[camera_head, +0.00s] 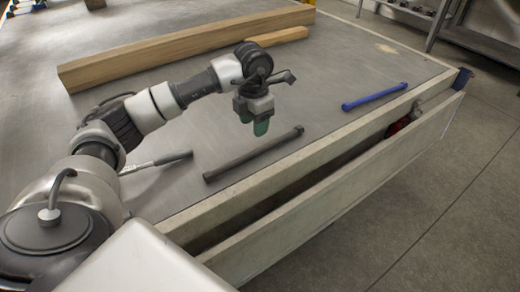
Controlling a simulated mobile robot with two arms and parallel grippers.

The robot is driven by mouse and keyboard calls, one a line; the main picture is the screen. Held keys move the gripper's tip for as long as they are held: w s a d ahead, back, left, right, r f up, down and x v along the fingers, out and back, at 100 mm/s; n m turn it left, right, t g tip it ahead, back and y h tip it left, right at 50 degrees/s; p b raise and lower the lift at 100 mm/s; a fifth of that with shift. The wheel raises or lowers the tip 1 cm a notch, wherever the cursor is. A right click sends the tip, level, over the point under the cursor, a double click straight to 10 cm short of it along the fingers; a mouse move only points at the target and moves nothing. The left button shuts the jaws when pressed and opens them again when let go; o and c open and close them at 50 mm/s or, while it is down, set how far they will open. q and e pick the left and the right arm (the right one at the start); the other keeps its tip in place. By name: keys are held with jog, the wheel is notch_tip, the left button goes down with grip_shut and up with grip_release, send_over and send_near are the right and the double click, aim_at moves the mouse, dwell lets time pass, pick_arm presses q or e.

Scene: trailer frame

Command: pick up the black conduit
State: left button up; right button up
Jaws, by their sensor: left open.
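The black conduit (252,155) is a dark straight rod. It lies on the grey trailer bed (350,65), along its near edge. My left arm comes in from the left, and my left gripper (260,128) points down just above and behind the conduit's middle. Its green-tipped fingers are open, and I see nothing held between them. The gap between fingertips and conduit is hard to judge. My right gripper does not show.
A blue conduit (375,96) lies to the right on the bed. A long wooden beam (185,48) and a shorter wood piece (278,37) lie behind my arm. A grey tool with a dark handle (170,159) lies left of the conduit. A raised side rail (350,175) borders the bed's near edge.

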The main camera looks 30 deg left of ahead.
pick_arm(q)
send_over(258, 149)
jog(key=s, duration=0.1)
jog(key=f, duration=0.5)
jog(key=shift+a, duration=0.2)
jog(key=f, duration=0.3)
jog(key=f+b, duration=0.1)
jog(key=shift+w+d+f, duration=0.2)
jog(key=shift+w+f, duration=0.1)
jog(key=shift+w, duration=0.1)
jog(key=shift+f, duration=0.3)
grip_shut()
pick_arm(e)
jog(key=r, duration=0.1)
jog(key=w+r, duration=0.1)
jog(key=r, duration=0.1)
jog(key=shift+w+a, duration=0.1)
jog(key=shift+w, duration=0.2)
pick_arm(q)
jog(key=shift+r, duration=0.1)
